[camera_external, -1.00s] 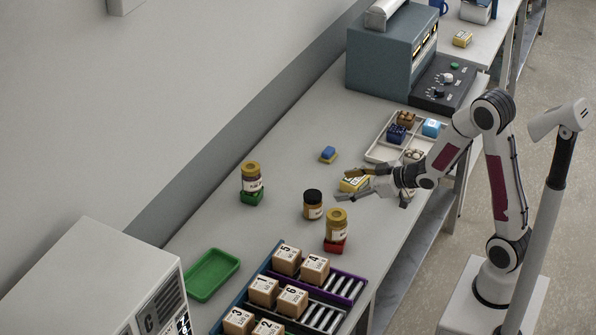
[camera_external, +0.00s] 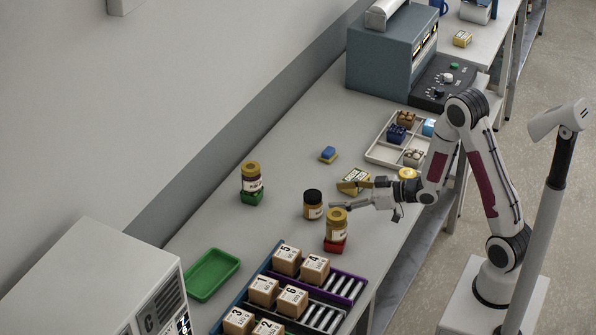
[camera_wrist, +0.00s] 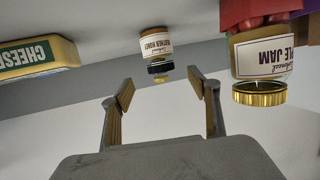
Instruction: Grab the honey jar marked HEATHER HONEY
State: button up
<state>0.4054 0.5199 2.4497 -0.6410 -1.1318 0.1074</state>
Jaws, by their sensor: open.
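The honey jar marked HEATHER HONEY (camera_wrist: 156,42) shows upside down in the wrist view, ahead of and between my open fingers. It is the amber jar with a black lid (camera_external: 313,206) standing upright on the bench in the outside view. My gripper (camera_external: 346,197) is level and low over the bench, to the right of the jar, with its fingers pointing at it. In the wrist view, the space between my fingertips (camera_wrist: 160,88) is empty and the jar is still beyond them.
A gold-lidded jam jar (camera_external: 336,226) on a red block stands close on the near side; it also shows in the wrist view (camera_wrist: 262,56). A yellow cheese box (camera_external: 352,179) lies on the other side. Another gold-lidded jar (camera_external: 251,178) stands on a green block farther back.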

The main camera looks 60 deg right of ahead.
aim_at(317, 199)
jog(key=shift+x, duration=1.3)
jog(key=shift+f+x, duration=0.15)
jog(key=shift+x, duration=1.1)
jog(key=shift+f+x, duration=0.2)
jog(key=shift+x, duration=1.1)
jog(key=shift+s, duration=0.1)
jog(key=c, duration=1.5)
